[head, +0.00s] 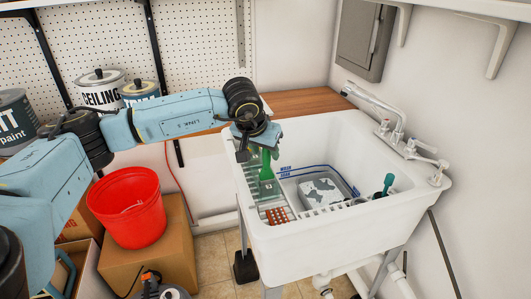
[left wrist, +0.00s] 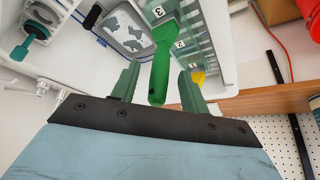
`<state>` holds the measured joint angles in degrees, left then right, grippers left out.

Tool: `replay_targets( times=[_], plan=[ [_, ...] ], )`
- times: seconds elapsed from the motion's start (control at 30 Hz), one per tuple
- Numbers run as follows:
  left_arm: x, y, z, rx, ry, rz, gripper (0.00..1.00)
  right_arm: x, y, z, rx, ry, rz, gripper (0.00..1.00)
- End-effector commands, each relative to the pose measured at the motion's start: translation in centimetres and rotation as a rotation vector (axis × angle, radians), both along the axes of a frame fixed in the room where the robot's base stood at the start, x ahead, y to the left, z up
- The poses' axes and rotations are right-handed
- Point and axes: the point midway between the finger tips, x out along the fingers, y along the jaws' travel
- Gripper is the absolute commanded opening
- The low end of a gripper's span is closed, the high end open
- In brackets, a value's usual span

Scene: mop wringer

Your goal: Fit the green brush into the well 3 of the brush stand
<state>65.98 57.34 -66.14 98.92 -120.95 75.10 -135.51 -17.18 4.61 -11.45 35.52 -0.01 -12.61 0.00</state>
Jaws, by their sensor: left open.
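The green brush (head: 266,172) stands near the left side of the sink, handle up, its wide end down. It also shows in the left wrist view (left wrist: 161,65), with its wide end beside the label 3 of the brush stand (left wrist: 200,30). I cannot tell how deep it sits in well 3. The pale, see-through stand carries labels 3, 2 and 1. A yellow item (left wrist: 198,77) shows by label 1. My left gripper (left wrist: 160,70) is open, its fingers on either side of the brush handle with gaps. In the head view the left gripper (head: 258,150) partly hides the handle.
The white sink (head: 335,222) surrounds the stand. It holds a grey patterned tub (head: 322,190), a red-orange slotted piece (head: 277,216) and a teal-handled tool (head: 388,182) at right. A tap (head: 398,140) stands at the right rim. A red bucket (head: 130,215) is left of the sink.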

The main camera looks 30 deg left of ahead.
Motion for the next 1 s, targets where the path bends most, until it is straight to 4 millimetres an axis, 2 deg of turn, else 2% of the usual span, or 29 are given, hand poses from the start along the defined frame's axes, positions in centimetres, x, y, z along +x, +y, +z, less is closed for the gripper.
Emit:
replay_targets(
  times=[0.1, 0.3, 0.5, 0.7, 1.0],
  plan=[
    [-1.2, 0.0, 2.6, 0.0, -0.006, 0.0, 0.45, 0.0, 0.0, 0.0, 0.0, 0.0, 0.0, 0.55],
    [-3.3, -0.2, 6.5, 0.0, -0.005, 0.0, 0.45, 0.0, 0.0, 0.0, 0.0, 0.0, 0.0, 0.55],
    [-4.7, -0.3, 9.2, 0.001, -0.003, 0.001, 0.45, 0.0, 0.0, 0.1, 0.0, 0.0, 0.0, 0.55],
    [-5.2, -0.3, 10.0, 0.001, -0.001, 0.001, 0.45, 0.0, 0.0, 0.1, 0.0, 0.0, 0.0, 0.55],
    [-5.2, -0.3, 10.0, 0.001, -0.001, 0.001, 0.45, 0.0, 0.1, 0.1, 0.001, 0.0, 0.0, 0.55]
  ],
)
